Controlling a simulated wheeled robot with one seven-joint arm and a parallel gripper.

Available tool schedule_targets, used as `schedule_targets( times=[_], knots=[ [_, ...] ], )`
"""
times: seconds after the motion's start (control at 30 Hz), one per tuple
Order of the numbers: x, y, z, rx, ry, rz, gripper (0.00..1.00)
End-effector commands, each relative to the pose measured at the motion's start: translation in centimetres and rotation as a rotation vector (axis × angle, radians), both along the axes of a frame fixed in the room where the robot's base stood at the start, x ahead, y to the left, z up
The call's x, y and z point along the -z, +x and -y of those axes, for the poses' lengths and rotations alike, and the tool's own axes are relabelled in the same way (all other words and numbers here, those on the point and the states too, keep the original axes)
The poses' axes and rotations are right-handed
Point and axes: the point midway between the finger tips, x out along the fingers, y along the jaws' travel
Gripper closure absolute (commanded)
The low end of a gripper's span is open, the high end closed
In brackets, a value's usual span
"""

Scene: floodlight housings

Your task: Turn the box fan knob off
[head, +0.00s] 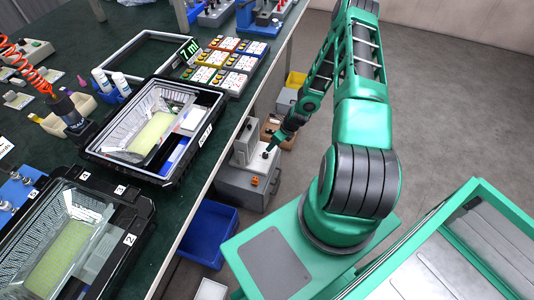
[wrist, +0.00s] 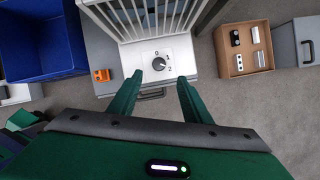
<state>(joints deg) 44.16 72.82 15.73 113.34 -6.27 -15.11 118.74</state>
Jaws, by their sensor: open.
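In the wrist view the box fan (wrist: 188,52) is white with a slatted grille at the top and a flat panel below it. Its round knob (wrist: 159,63) is grey, with dark markings around it on the panel. My gripper (wrist: 160,82) is open and empty. Its two green fingers reach toward the panel, one on each side of the knob and slightly short of it in the picture. I cannot tell whether they touch the panel. In the head view the white fan (head: 242,146) shows small beside my gripper (head: 268,151); the knob is hard to make out there.
The fan stands on a grey toolbox (head: 240,184) with an orange clip (wrist: 102,75) beside it. A blue bin (wrist: 38,40) is at left, a cardboard box (wrist: 243,50) with several parts at right. The green workbench (head: 180,200) edge runs left of my arm.

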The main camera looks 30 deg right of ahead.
Motion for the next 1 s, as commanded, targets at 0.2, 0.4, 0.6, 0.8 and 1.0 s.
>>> schedule_targets(
  times=[0.2,0.4,0.6,0.8,1.0],
  knots=[
    [1.8,0.5,-0.4,0.016,0.008,0.001,0.56],
    [5.0,1.7,-1.0,0.013,0.008,0.000,0.56],
    [8.0,2.8,-1.5,0.013,0.006,0.000,0.56],
    [9.8,3.5,-1.8,0.014,0.006,0.000,0.56],
    [10.2,3.7,-1.9,0.013,0.006,0.000,0.56]
  ],
)
